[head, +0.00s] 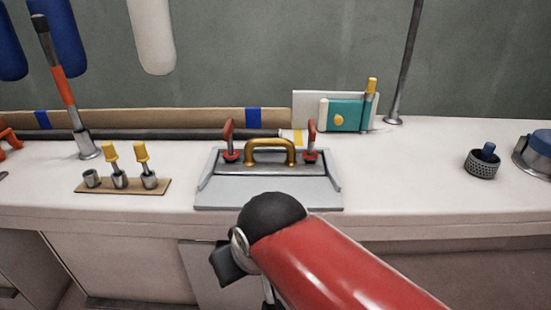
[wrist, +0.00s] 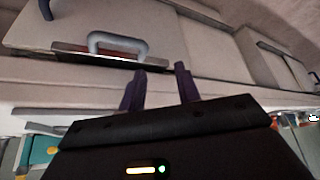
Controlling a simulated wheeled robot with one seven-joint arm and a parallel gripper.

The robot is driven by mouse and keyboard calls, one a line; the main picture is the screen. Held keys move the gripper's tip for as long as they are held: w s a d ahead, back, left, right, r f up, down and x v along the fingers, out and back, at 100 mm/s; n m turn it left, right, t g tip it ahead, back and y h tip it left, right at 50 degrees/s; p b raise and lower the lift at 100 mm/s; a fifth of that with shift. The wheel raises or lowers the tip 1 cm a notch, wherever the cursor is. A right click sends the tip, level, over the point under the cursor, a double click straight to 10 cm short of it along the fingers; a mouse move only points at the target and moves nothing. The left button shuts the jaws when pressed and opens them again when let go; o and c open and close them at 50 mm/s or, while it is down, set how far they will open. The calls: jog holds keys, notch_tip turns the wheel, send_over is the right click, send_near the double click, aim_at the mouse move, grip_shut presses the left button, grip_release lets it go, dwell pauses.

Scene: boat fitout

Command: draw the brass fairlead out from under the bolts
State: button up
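The brass fairlead (head: 270,145), a gold arch, stands at the back of a grey metal fixture (head: 268,195) on the counter in the head view. A red-handled bolt stands on each side of it, the left bolt (head: 228,135) and the right bolt (head: 312,135). Whether they touch the fairlead's feet I cannot tell. My gripper (wrist: 160,72) is open and empty in the wrist view, its two dark fingers apart. It faces pale locker fronts with a grey handle (wrist: 118,44); the fairlead is not in that view. In the head view my red arm is in front of the counter, short of the fixture.
Left of the fixture is a tan board (head: 125,186) with yellow-topped pegs, and an orange-handled tool (head: 62,85) upright. Behind stands a white panel (head: 310,105) with a teal block (head: 345,115). A dark mesh cup (head: 482,163) is at right. Counter between fixture and cup is clear.

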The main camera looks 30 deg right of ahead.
aim_at(249, 146)
jog(key=o, duration=0.3)
jog(key=shift+w+r, duration=0.2)
jog(key=shift+o, duration=0.3)
jog(key=w+d+r+n+g, duration=0.1)
jog(key=w+d+r+n, duration=0.1)
jog(key=w+r, duration=0.3)
jog(key=shift+w+r, duration=0.15)
jog(key=shift+w, duration=0.6)
jog(key=w+d+r, duration=0.1)
jog(key=w, duration=0.1)
jog(key=w+d+r+n, duration=0.1)
jog(key=w, duration=0.1)
jog(key=w+d+r+n+g, duration=0.1)
jog(key=w, duration=0.1)
jog(key=shift+w+d+r+y+b, duration=0.3)
jog(key=shift+w+d, duration=0.05)
jog(key=shift+w, duration=0.05)
jog(key=w+d+r+n+y, duration=0.1)
jog(key=w+d, duration=0.2)
jog(key=w+d+r+n, duration=0.1)
jog(key=w+d+n, duration=0.1)
jog(key=w+d, duration=0.1)
jog(key=w+d+r+n+y, duration=0.1)
jog(key=w+d, duration=0.1)
jog(key=d, duration=0.3)
jog(key=shift+w+d+n+y, duration=0.15)
jog(key=shift+w+n+y, duration=0.15)
jog(key=shift+w+n, duration=0.1)
jog(key=shift+b+x, duration=0.5)
jog(key=shift+x, duration=3.3)
